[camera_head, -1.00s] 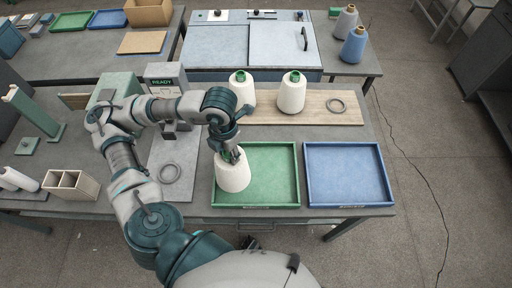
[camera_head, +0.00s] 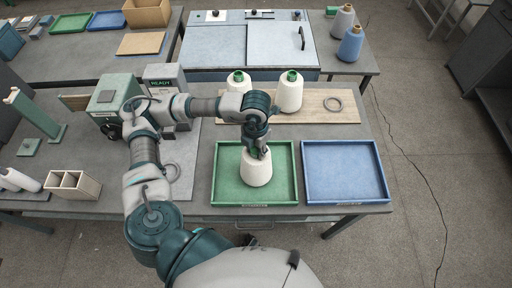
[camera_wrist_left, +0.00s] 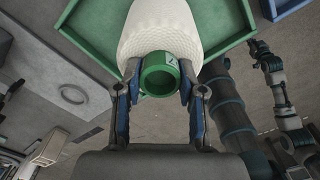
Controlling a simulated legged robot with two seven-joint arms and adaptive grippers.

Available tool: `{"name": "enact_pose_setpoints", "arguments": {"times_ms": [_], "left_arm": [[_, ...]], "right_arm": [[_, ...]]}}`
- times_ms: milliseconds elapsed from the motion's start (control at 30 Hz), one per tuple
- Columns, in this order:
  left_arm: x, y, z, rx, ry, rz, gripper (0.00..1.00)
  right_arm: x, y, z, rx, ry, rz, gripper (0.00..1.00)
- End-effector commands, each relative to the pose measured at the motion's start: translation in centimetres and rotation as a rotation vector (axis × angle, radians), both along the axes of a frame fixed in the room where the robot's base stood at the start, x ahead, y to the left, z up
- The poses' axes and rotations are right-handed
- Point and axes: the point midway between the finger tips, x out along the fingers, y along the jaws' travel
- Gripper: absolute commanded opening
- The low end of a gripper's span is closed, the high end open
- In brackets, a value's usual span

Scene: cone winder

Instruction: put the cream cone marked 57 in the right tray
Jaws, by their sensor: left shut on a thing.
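A cream cone (camera_head: 256,170) with a green tube end is held upright over the green left tray (camera_head: 296,188). Whether its base touches the tray floor I cannot tell. My left gripper (camera_head: 257,152) is shut on the green tube end (camera_wrist_left: 158,74) at its top. The blue right tray (camera_head: 345,172) is empty, just right of the green one. Part of my right arm shows at the right of the left wrist view, its jaws unclear.
The winder (camera_head: 165,84) reads READY at the left. A divided wooden box (camera_head: 74,186) sits at the table's left.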

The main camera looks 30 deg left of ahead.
Motion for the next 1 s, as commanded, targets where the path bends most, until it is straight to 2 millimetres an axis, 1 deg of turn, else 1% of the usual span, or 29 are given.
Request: {"name": "enact_pose_setpoints", "arguments": {"times_ms": [267,300,367,400,767,867,1000], "left_arm": [[0.0,0.2,-0.1,-0.001,-0.002,0.003,0.00],[0.0,0.1,-0.1,0.000,-0.001,0.002,0.44],[0.0,0.1,-0.1,0.000,0.000,0.002,0.59],[0.0,0.1,-0.1,0.000,0.000,0.002,0.64],[0.0,-0.1,0.2,0.002,-0.001,0.002,0.64],[0.1,0.0,1.5,-0.001,-0.005,0.002,0.64],[0.2,0.1,4.6,-0.002,-0.007,0.004,0.64]], "right_arm": [[0.0,-0.1,-0.1,-0.001,0.002,0.001,0.00],[0.1,-0.1,0.0,-0.001,0.001,0.001,0.00],[0.3,0.0,0.2,0.000,-0.003,0.001,0.00],[0.3,0.1,0.2,0.002,-0.004,0.000,0.00],[0.3,0.4,0.3,0.006,-0.006,-0.001,0.00],[0.0,0.2,0.1,0.003,0.000,-0.002,0.00],[-0.3,0.0,0.0,0.000,0.003,-0.001,0.00]]}}
